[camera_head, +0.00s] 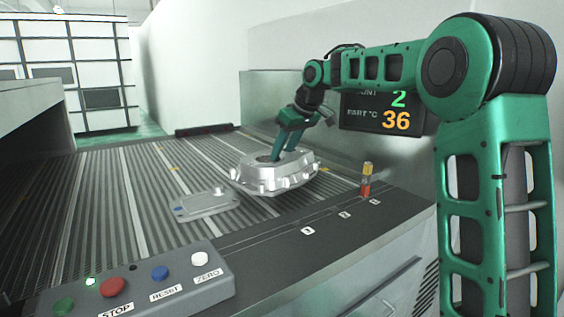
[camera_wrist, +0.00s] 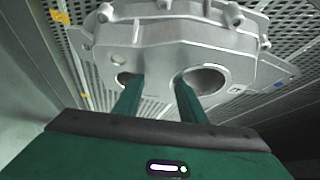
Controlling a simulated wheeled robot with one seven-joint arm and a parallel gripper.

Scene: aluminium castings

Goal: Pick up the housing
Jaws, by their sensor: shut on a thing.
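The housing (camera_head: 262,181) is a silver aluminium casting with lugs around its rim, at the middle of the ribbed conveyor bed in the head view. It also shows in the wrist view (camera_wrist: 165,50), with a small round hole and a larger round opening. My gripper (camera_head: 280,156) reaches down onto the top of the housing. In the wrist view my gripper's two green fingers (camera_wrist: 157,90) meet the housing at these two openings, and it is shut on the part between them. The fingertips are hidden in the openings. I cannot tell whether the housing is clear of the bed.
A flat grey cover plate (camera_head: 205,203) lies left of the housing. A small red and yellow item (camera_head: 366,180) stands to the right by the numbered edge. A button panel (camera_head: 150,287) is in front. A low glass guard (camera_head: 262,100) and display (camera_head: 385,112) stand behind. Bare bed lies to the left.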

